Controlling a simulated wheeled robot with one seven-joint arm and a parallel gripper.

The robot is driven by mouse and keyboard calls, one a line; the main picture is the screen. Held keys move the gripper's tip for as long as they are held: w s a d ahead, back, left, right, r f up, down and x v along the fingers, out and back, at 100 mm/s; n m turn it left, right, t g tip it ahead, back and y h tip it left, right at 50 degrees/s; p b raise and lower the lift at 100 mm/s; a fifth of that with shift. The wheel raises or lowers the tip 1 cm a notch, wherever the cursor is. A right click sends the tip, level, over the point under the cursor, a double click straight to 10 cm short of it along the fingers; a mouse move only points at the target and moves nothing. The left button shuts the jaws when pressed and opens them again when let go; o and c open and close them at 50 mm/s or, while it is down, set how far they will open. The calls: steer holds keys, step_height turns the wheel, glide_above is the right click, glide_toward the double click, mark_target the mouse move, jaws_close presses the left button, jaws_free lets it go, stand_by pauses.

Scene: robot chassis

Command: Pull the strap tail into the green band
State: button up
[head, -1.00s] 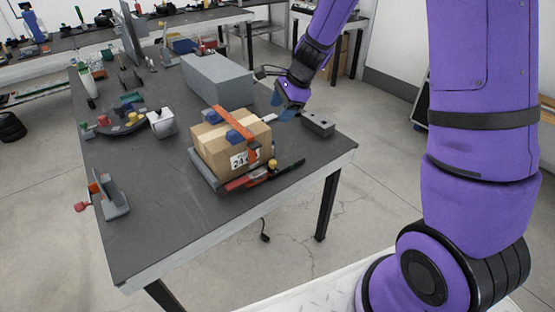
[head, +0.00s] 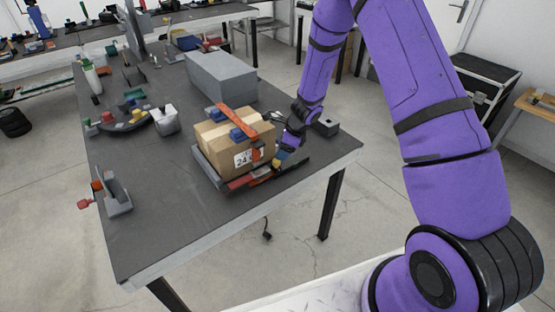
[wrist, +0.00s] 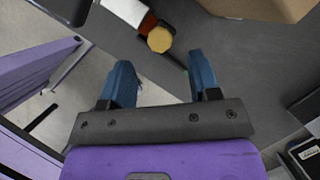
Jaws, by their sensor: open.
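A cardboard box (head: 213,148) stands on the dark workbench with an orange strap (head: 238,121) over its top and down its front. In front of the box lies a low gauge-like strip with a red part (head: 241,182). A yellow knob (wrist: 160,39) is at the strip's end in the wrist view, beside red and white parts. A thin dark green piece shows near the knob; I cannot clearly make out a green band. My gripper (wrist: 160,72) is open and empty, its blue fingers pointing towards the knob, which lies ahead of and between the fingertips. It is at the box's front right corner.
A long grey block (head: 220,78) stands behind the box. A small dark box (head: 326,127) sits right of my gripper. A grey bracket with a red knob (head: 116,194) is at the bench's left edge. The bench front left is clear.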

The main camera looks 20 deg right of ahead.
mark_target(276, 166)
steer(key=shift+x, duration=2.7)
